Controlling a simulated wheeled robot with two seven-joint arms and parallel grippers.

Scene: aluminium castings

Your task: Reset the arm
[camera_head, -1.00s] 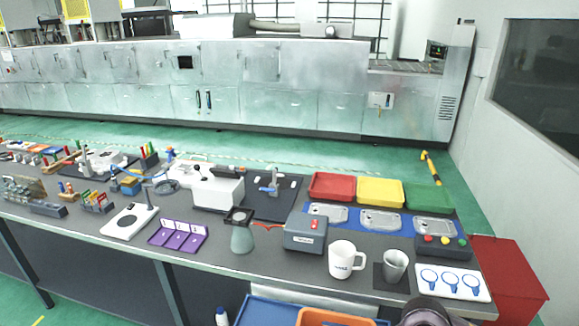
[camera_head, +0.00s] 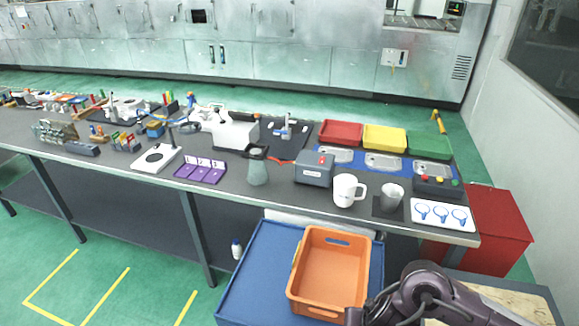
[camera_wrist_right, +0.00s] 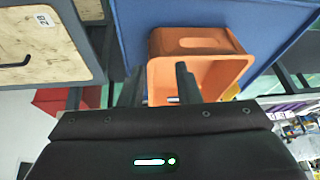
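My right arm (camera_head: 425,295) comes in at the bottom right of the head view, dark and bent, beside the orange bin. In the right wrist view my right gripper (camera_wrist_right: 160,68) has its two dark fingers apart with nothing held between them. The orange bin (camera_wrist_right: 205,42) lies beyond the fingers in that view. The bin (camera_head: 330,237) looks empty in the head view and stands on a blue surface (camera_head: 255,270). My left arm and gripper are in neither current view.
The long grey workbench (camera_head: 225,190) holds a white mug (camera_head: 345,190), a grey cup (camera_head: 391,196), a grey box (camera_head: 314,171) and coloured trays (camera_head: 385,139). A wood-topped stand (camera_head: 515,305) is at the lower right, near my arm. A red cabinet (camera_head: 500,230) stands behind it.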

